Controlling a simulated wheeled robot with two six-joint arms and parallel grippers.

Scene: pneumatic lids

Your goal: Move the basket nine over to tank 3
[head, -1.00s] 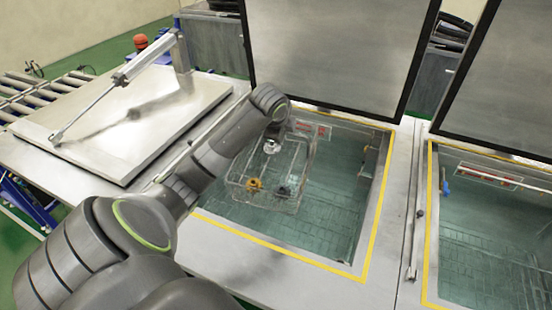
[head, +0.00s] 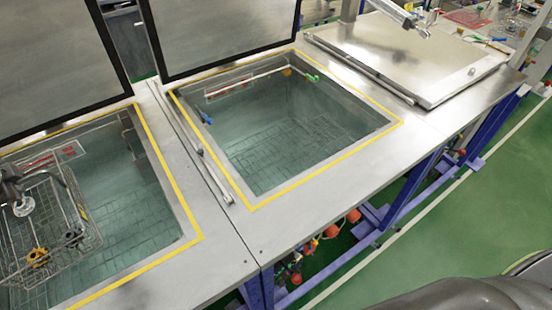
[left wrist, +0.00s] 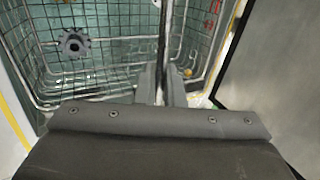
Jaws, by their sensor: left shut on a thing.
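The wire basket (head: 78,215) is at the left edge of the head view, within the opening of the left open tank (head: 188,225). It holds a yellow toothed part (head: 38,257), a dark part (head: 73,237) and a pale part (head: 24,206). My left gripper (head: 12,180) is at the basket's top, partly cut off by the picture edge. In the left wrist view its fingers (left wrist: 168,88) are shut on the basket's upright handle (left wrist: 166,30), with a dark gear (left wrist: 73,43) below. Whether the basket clears the water is unclear. My right gripper is out of view.
A middle tank (head: 310,163) stands open and holds no basket, its lid (head: 225,35) raised. The left tank's lid (head: 50,60) is also up. A metal strip (head: 205,155) lies between the tanks. A closed lid (head: 410,55) covers the right-hand place.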

